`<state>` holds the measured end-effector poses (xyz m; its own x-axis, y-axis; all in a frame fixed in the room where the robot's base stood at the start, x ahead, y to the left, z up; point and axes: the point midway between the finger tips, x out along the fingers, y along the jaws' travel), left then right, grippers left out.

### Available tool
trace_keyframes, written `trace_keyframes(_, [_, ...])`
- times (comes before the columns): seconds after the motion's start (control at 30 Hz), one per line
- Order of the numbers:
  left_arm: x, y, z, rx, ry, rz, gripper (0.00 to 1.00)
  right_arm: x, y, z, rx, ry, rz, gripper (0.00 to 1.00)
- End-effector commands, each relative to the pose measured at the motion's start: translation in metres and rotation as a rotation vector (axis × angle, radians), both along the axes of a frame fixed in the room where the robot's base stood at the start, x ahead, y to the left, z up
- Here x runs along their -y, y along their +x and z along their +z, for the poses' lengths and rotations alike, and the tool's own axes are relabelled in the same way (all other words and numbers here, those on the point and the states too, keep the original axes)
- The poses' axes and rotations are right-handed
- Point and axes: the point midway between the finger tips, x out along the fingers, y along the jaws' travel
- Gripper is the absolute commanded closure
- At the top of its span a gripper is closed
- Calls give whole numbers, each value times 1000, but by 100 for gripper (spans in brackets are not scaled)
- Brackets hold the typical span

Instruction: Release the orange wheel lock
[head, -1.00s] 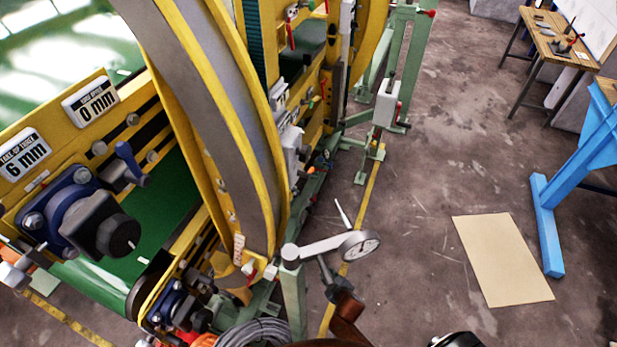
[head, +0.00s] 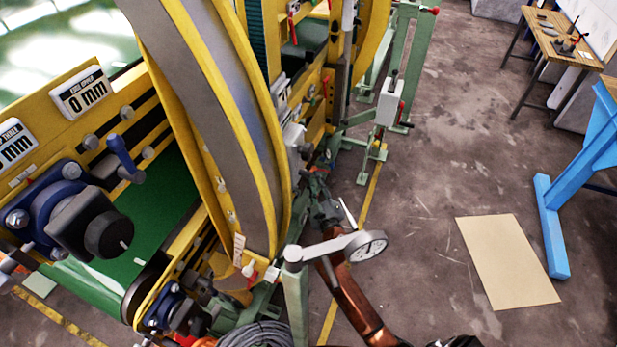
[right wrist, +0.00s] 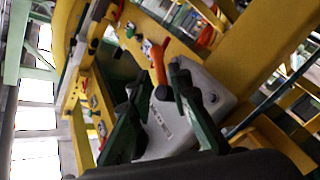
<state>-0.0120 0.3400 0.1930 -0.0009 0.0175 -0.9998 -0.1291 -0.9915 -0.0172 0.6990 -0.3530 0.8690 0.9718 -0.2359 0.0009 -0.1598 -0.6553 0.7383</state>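An orange lever (right wrist: 157,62) stands out from a pale grey box (right wrist: 170,125) on the yellow frame in the right wrist view; it is the orange part nearest my right gripper. My right gripper (right wrist: 153,82) is open there, with its two dark green fingers on either side of the lever's line. I cannot tell whether they touch it. In the head view my right gripper (head: 325,208) is beside the machine, right of the big yellow and grey ring (head: 225,90). The lever cannot be made out clearly there. My left gripper is not in view.
A grey arm with a dial gauge (head: 366,246) on a green post (head: 296,300) stands close beside my right arm. Yellow frame beams (right wrist: 265,60) lie close to the right gripper. Open floor with a beige sheet (head: 507,262) lies to the right, before a blue stand (head: 551,225).

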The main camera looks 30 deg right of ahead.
Motion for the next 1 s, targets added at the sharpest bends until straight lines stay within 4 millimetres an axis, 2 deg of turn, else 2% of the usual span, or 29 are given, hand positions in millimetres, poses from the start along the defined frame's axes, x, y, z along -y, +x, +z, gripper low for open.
trace_keyframes(0.1, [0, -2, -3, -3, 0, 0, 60, 4, 17, -1, 0, -1, 0, 82])
trace_keyframes(0.3, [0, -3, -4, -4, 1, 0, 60, 8, 30, -1, -1, -1, -1, 82])
trace_keyframes(0.57, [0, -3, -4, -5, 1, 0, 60, 8, 31, -1, -1, 0, 0, 82])
trace_keyframes(0.83, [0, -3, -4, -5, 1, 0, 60, 7, 31, -1, -1, 0, 0, 100])
trace_keyframes(1.0, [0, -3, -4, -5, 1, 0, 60, 7, 31, -1, 0, 1, 1, 100])
